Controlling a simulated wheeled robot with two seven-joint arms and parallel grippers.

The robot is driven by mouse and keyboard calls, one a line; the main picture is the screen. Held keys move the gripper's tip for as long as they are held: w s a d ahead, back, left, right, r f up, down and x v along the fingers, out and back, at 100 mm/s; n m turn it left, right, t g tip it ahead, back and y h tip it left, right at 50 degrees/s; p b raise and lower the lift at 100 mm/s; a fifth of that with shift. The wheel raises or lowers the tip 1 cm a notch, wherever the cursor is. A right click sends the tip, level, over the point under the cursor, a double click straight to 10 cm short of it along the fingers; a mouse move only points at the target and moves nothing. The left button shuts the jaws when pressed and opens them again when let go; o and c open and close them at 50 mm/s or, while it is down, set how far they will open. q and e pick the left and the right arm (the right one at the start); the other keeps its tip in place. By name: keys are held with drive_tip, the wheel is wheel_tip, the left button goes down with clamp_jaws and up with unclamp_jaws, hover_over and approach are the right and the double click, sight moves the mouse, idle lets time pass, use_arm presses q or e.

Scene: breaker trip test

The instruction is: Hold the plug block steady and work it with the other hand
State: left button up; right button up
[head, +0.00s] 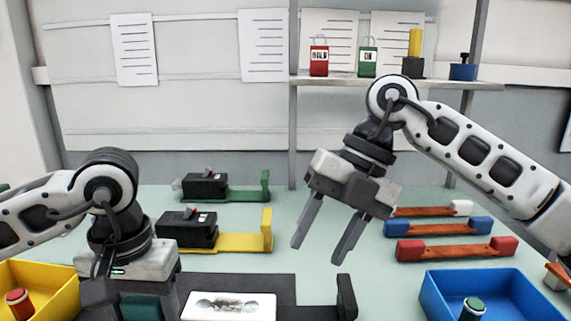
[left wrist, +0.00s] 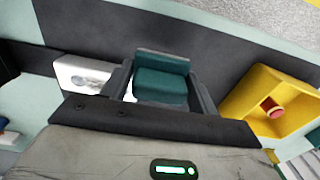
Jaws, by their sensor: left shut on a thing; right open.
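My left gripper (left wrist: 160,88) is shut on a dark teal block (left wrist: 160,85), with one finger on each side of it. The block also shows at the bottom of the head view (head: 142,308), partly hidden by my left wrist. I take it for the plug block. A white block (head: 205,312) with worn metal-looking marks on top lies just to the right of it on a dark mat (head: 262,286). My right gripper (head: 317,253) is open and empty, pointing down, above and right of the white block.
Two black breakers sit on a green holder (head: 235,196) and a yellow holder (head: 245,243) behind. Red, blue and white-ended bars (head: 455,249) lie at right. A yellow bin (head: 60,278) and a blue bin (head: 520,283) hold buttons. A shelf (head: 430,84) holds padlock-like tags.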

sight(348, 290)
drive_tip(key=d+f+h, duration=0.1)
drive_tip(key=w+d+t+h, duration=0.1)
drive_tip(key=d+h, duration=0.1)
drive_tip(key=w+d+f+t+h, duration=0.1)
drive_tip(key=h, duration=0.1)
drive_tip(key=shift+w+d+f, duration=0.1)
drive_tip(key=shift+d+f, duration=0.2)
drive_tip(key=shift+f, duration=0.05)
wheel_tip(348, 290, down, 12)
drive_tip(key=shift+r, duration=0.1)
clamp_jaws()
